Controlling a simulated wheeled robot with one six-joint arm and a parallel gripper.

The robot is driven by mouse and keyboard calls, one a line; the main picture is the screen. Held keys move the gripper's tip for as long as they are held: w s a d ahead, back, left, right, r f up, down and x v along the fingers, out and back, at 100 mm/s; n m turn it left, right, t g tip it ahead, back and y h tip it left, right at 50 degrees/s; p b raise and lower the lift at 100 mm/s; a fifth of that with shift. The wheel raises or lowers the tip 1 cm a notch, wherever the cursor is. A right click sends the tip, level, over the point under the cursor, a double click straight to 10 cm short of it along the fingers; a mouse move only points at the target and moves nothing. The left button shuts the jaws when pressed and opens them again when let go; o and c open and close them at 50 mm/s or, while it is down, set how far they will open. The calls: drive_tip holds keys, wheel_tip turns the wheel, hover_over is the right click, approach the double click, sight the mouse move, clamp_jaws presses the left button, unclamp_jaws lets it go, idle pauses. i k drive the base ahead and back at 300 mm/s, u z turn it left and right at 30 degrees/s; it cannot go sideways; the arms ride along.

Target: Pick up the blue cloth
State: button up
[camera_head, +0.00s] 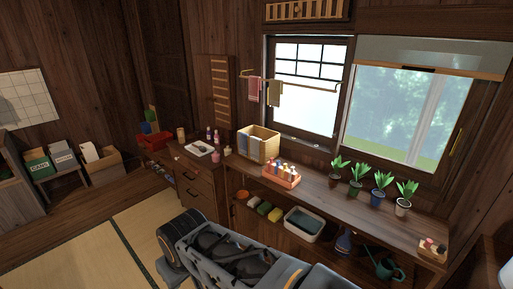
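I cannot make out a blue cloth for certain. A white basin (291,226) on the low shelf under the window counter holds something flat and blue-grey, and I cannot tell whether it is cloth or water. Small folded-looking green (263,208) and yellow (275,214) items lie left of the basin. My grey arm fills the bottom middle and hides part of the floor and low shelf. No fingertips of my gripper show.
A blue spray bottle (343,241) and a green watering can (386,267) stand below. Tatami (90,262) at lower left is clear.

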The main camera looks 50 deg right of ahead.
sight(242, 136)
drive_tip(key=z, duration=0.85)
drive_tip(key=i, duration=0.35)
drive_tip(key=z, duration=0.65)
